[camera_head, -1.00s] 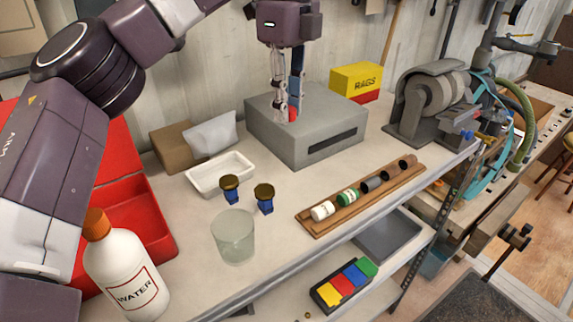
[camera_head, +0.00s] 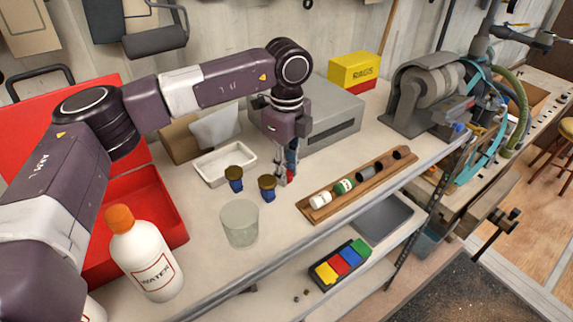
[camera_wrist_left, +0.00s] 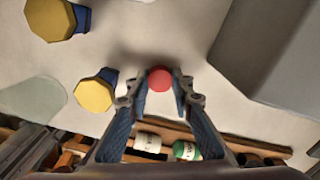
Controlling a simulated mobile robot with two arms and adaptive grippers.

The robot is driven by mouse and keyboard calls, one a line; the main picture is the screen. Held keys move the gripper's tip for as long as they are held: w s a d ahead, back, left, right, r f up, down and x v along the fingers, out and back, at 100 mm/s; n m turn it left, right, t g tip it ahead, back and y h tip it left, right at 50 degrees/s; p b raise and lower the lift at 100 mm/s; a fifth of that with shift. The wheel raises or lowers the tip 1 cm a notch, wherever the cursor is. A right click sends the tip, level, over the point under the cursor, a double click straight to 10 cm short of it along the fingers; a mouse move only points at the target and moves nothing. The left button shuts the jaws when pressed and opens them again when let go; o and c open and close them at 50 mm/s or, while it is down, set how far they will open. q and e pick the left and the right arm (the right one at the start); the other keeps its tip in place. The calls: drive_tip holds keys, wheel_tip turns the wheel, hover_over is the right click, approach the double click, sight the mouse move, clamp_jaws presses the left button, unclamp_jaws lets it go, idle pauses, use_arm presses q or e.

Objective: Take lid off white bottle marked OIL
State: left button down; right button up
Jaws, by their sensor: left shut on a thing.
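My left gripper (camera_head: 287,182) is shut on a small round red lid (camera_wrist_left: 160,80), held between its fingertips with nothing under it in the wrist view. It is low over the counter, just left of a wooden rack; I cannot tell whether the lid touches the counter. No OIL marking shows. A white bottle marked WATER, with an orange cap (camera_head: 148,262), stands at the front left. Part of another white bottle (camera_head: 93,309) shows at the bottom left edge, mostly hidden by my left arm; its label and top are hidden. My right gripper is not in view.
Two blue items with gold tops (camera_head: 235,178) stand near the gripper, beside a glass (camera_head: 240,224) and a white tray (camera_head: 224,164). The wooden rack (camera_head: 322,212) holds several small containers. A grey box (camera_head: 335,130) stands behind. An open red case (camera_head: 165,222) is at left.

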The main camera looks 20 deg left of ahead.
use_arm(q)
drive_tip(key=shift+f, duration=0.25)
drive_tip(key=c, duration=1.7)
unclamp_jaws()
wheel_tip(320, 180, up, 12)
drive_tip(key=shift+r+p, duration=0.15)
drive_tip(key=shift+p, duration=0.15)
